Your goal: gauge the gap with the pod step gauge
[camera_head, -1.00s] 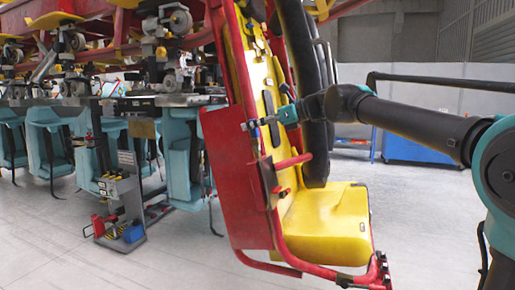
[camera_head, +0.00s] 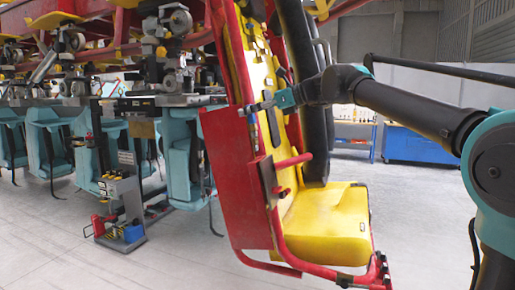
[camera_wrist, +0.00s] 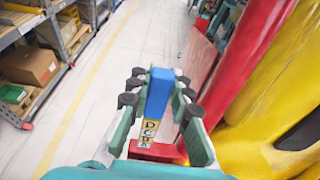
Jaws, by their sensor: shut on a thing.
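The pod step gauge (camera_wrist: 159,92) has a blue block and a pale strip with lettered steps. My gripper (camera_wrist: 157,88) is shut on it, with dark finger pads on both sides. In the head view my gripper (camera_head: 268,103) is beside the yellow seat back of the pod (camera_head: 330,225), near its red side panel (camera_head: 228,165); the gauge is too small to make out well there. In the wrist view a red bar (camera_wrist: 157,152) shows just below the lettered strip; I cannot tell whether they touch. The gap itself cannot be made out.
The black restraint (camera_head: 315,135) hangs in front of the seat back, close to my arm. Teal seats (camera_head: 185,160) hang at the left, with a tool stand (camera_head: 122,205) on the floor. A blue cabinet (camera_head: 415,145) stands behind. Shelves with boxes (camera_wrist: 30,63) show in the wrist view.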

